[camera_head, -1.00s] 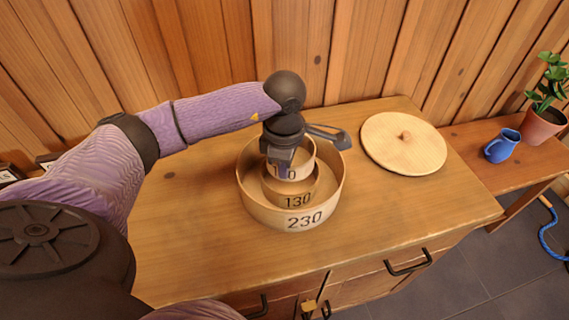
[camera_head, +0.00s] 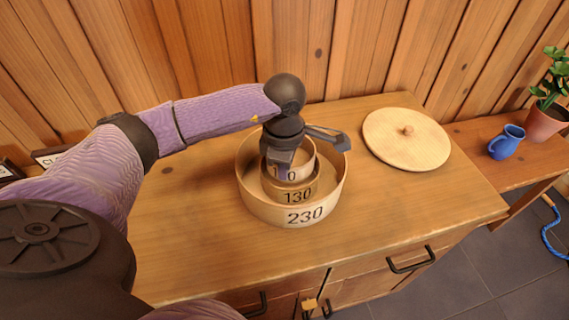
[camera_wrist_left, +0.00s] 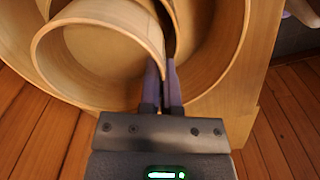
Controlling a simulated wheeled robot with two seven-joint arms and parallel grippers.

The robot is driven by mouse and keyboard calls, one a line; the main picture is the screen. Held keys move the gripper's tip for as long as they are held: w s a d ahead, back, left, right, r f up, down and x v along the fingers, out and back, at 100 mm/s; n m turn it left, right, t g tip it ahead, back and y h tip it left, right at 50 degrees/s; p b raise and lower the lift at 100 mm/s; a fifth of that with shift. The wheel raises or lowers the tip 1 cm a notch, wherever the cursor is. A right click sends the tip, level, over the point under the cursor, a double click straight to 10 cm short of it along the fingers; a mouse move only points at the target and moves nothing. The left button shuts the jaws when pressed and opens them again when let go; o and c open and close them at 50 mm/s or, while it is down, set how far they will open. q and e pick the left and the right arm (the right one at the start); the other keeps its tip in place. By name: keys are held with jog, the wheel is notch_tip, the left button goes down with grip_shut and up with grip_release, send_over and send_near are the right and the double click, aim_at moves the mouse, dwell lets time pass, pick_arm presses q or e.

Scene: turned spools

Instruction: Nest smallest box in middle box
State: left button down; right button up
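The smallest box (camera_head: 304,170) is a round, pale wooden tub with a partly covered number. It sits partly inside the middle box (camera_head: 313,191), marked 130, with its upper part above that rim. The middle box stands inside the large box (camera_head: 262,208), marked 230. My left gripper (camera_head: 284,170) is shut on the front wall of the smallest box, and one finger covers part of its number. In the left wrist view its fingers (camera_wrist_left: 162,88) are close together at the wall of the smallest box (camera_wrist_left: 90,35). Whether the smallest box touches the bottom is hidden. My right gripper is not in view.
A round wooden lid (camera_head: 385,148) with a knob lies on the cabinet top (camera_head: 190,230) to the right. A blue jug (camera_head: 507,142) and a potted plant (camera_head: 546,120) stand on a side table at far right. The cabinet's front left is clear.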

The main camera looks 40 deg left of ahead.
pick_arm(q)
jog(key=shift+f, duration=0.4)
dwell(0.5)
jog(key=shift+c, duration=1.8)
grip_release()
jog(key=shift+r, duration=0.1)
jog(key=shift+r+p, duration=0.35)
jog(key=shift+r, duration=0.35)
notch_tip(320, 180, up, 7)
jog(key=p, duration=0.5)
jog(key=shift+r, duration=0.1)
